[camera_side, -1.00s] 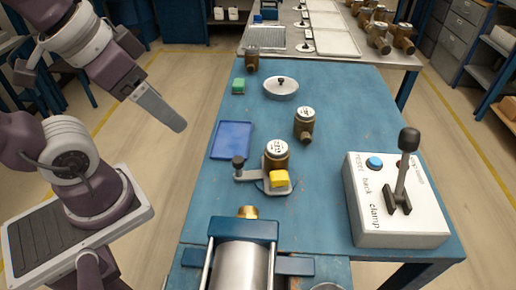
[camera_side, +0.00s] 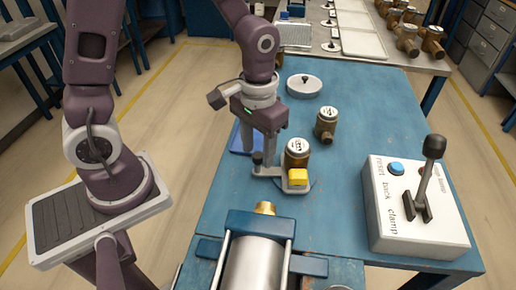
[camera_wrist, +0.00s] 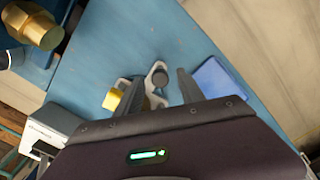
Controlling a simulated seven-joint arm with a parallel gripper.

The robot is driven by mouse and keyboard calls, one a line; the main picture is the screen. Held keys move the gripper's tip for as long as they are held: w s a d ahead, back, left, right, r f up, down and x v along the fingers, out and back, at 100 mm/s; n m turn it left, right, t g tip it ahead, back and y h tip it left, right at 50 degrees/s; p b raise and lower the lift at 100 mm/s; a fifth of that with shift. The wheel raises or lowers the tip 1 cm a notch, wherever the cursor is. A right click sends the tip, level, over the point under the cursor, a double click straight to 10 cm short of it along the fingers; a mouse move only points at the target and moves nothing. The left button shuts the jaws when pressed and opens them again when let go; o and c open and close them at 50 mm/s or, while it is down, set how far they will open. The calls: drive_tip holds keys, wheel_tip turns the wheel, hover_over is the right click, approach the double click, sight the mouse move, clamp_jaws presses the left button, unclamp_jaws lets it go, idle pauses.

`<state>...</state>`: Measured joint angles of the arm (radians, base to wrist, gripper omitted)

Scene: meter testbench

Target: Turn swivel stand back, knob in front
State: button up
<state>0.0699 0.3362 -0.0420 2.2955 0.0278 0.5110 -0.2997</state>
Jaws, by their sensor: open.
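The swivel stand (camera_side: 270,171) is a flat grey plate with a dark upright knob (camera_side: 257,158) at its left end and a yellow block (camera_side: 298,177) at its right. A brass meter (camera_side: 297,154) with a white dial stands on it. My gripper (camera_side: 258,151) points down, open, over the knob end. In the wrist view the knob (camera_wrist: 159,77) shows between the two spread fingers, with a gap on each side; contact is not visible. The yellow block (camera_wrist: 113,100) lies left of the fingers in the wrist view. The meter is not discernible there.
A blue tray (camera_wrist: 218,78) lies beside my right finger in the wrist view. A second brass meter (camera_side: 326,124) and a round white dish (camera_side: 304,86) stand behind. A clamp cylinder (camera_side: 255,262) is in front; a lever box (camera_side: 416,208) is at right.

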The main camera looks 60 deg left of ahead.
drive_tip(key=shift+f, duration=0.25)
clamp_jaws()
idle(1.3)
